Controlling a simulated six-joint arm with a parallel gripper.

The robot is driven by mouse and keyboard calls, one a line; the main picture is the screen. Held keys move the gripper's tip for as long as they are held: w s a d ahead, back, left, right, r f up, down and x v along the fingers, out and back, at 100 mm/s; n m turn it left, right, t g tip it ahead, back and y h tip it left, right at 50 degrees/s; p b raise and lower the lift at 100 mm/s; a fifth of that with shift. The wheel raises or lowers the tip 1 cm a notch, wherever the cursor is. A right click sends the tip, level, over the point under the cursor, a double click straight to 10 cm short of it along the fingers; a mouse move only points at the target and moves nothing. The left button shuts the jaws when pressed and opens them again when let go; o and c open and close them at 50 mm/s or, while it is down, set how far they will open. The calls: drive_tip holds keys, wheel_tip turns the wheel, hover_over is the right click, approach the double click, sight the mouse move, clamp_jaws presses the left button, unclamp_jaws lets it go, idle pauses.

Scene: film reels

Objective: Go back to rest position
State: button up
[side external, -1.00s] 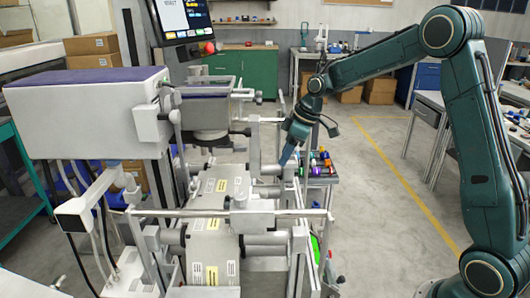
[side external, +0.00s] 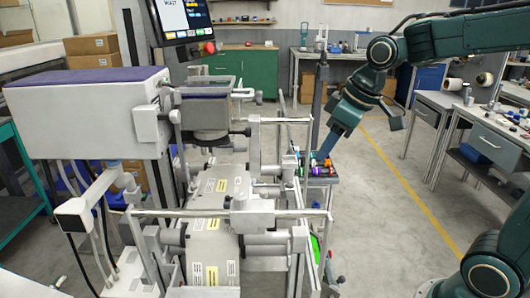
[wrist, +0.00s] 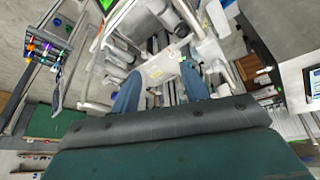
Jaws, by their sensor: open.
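My gripper (side external: 325,150) hangs in front of the machine's right side, its blue fingers pointing down and left. It is above the stand with the small coloured reels (side external: 318,169). The wrist view shows the two blue fingers (wrist: 161,76) spread apart with nothing held between them. The grey machine (side external: 212,225), with rollers and rails, stands to the left of my gripper. My arm extends from the upper right, its upper part cut off by the frame edge.
A screen (side external: 184,18) on the machine reads "WAIT". A green cabinet (side external: 245,72) stands at the back. A workbench (side external: 455,112) with white rolls stands at the right. The floor (side external: 385,215) between machine and bench is open.

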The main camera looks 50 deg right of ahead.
drive_tip(key=s+a+f+m+t, duration=0.1)
drive_tip(key=s+m, duration=0.2)
drive_tip(key=s, duration=1.2)
drive_tip(key=shift+s+a+h, duration=0.15)
drive_tip(key=shift+s+h, duration=0.25)
drive_tip(key=shift+o, duration=0.4)
drive_tip(key=shift+w, duration=0.1)
